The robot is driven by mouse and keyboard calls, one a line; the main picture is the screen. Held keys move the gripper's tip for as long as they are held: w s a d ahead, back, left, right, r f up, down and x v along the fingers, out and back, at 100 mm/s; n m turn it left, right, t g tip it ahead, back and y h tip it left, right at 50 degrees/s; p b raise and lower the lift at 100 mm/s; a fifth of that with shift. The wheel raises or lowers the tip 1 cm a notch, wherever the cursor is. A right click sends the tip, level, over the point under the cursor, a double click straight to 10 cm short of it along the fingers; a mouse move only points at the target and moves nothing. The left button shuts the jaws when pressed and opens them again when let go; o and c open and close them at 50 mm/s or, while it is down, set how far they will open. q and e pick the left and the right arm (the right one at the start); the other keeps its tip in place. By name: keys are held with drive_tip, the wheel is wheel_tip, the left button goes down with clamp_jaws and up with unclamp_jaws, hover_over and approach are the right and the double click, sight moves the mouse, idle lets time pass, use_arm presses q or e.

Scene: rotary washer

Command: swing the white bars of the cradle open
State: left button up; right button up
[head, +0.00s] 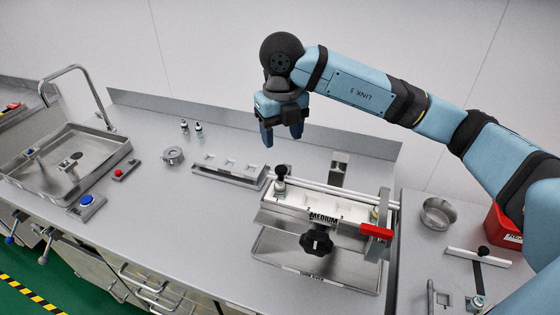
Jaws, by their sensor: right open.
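The cradle (290,213) stands on the counter right of centre, with a "MEDIUM" label and a black star knob (316,241) on its front. Thin white bars (340,189) run along its back top edge, from a black-knobbed post (281,178) at the left to a red handle (376,231) at the right. Whether the bars are latched cannot be told. My right gripper (282,136) is open and empty, pointing down above and behind the cradle's left end, apart from it. My left gripper is out of view.
A tray (315,281) lies under the cradle. A slotted white rack (229,168) and a round metal part (173,156) stand to its left. Further left are blue and red buttons and a sink (103,168). A metal bowl (438,213) and red container (503,228) are right.

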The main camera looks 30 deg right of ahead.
sight(282, 168)
wheel_tip(282, 168, down, 9)
drive_tip(key=shift+w+f+p, duration=0.1)
drive_tip(key=shift+f+p, duration=0.05)
drive_tip(key=shift+p, duration=0.6)
drive_tip(key=shift+c, duration=0.9)
clamp_jaws()
